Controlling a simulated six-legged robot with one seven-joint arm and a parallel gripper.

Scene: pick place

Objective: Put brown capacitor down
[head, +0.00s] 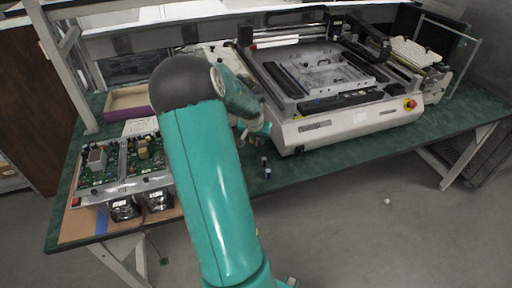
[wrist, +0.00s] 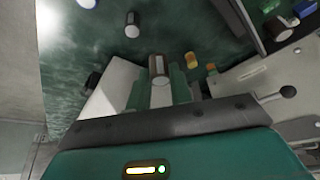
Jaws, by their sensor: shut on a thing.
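My gripper (wrist: 160,92) is shut on the brown capacitor (wrist: 158,68), a small cylinder with a pale band, seen between the two teal fingers in the wrist view. In the head view my gripper (head: 243,132) is over the green table, just left of the big white machine, mostly hidden by my arm. The held capacitor cannot be made out there. Whether it touches the table cannot be told.
A dark capacitor (wrist: 132,25) and a yellow part (wrist: 191,60) are on the green table (wrist: 70,70). Circuit boards (head: 120,160) stand at the left, an open tray (head: 127,98) behind them. The white machine (head: 350,118) blocks the right. Small capacitors (head: 267,173) stand near the front edge.

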